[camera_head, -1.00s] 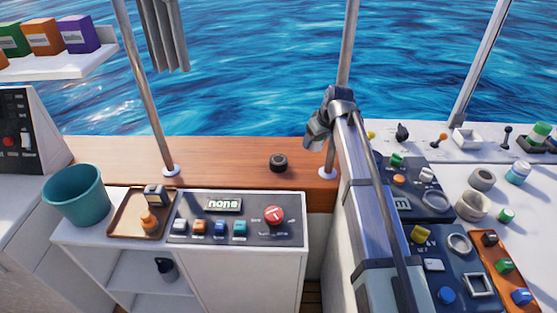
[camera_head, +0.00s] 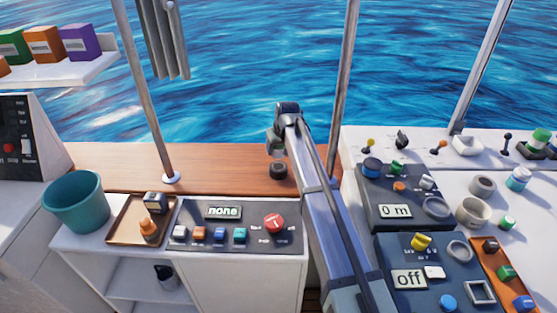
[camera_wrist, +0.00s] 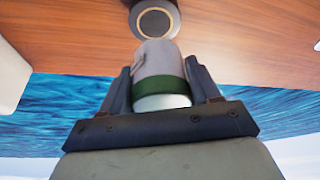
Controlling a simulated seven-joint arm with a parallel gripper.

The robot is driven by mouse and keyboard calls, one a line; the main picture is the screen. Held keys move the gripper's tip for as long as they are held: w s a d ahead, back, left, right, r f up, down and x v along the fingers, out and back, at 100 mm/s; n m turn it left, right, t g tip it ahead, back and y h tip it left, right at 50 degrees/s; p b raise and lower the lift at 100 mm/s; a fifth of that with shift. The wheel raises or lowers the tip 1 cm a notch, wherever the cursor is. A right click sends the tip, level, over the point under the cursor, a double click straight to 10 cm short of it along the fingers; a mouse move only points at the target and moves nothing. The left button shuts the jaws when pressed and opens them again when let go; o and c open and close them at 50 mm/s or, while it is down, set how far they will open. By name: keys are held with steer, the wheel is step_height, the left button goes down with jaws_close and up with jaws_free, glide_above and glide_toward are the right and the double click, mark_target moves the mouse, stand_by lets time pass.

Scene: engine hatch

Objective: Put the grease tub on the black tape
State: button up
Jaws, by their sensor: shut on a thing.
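My gripper (camera_head: 274,145) is over the brown wooden ledge at the middle of the head view. In the wrist view my gripper (camera_wrist: 163,95) is shut on the grease tub (camera_wrist: 160,63), a pale grey cylinder with a dark green band and a white end. In the head view the tub is mostly hidden by my gripper. The black tape (camera_head: 278,172), a dark ring, lies on the ledge just below my gripper. In the wrist view the black tape (camera_wrist: 155,20) is beyond the tub's far end; I cannot tell whether they touch.
The wooden ledge (camera_head: 225,160) is clear on both sides of the tape. A metal post (camera_head: 343,90) stands to the right, another (camera_head: 145,95) to the left. A control panel (camera_head: 240,225) with buttons lies in front, beside a brown tray (camera_head: 125,238) and a teal bucket (camera_head: 75,205).

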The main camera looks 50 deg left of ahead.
mark_target(281, 148)
steer(key=shift+f, duration=2.65)
steer(key=shift+f, duration=0.15)
steer(key=o, duration=1.1)
steer(key=shift+o, duration=0.2)
steer(key=v, duration=1.2)
steer(key=shift+r, duration=0.2)
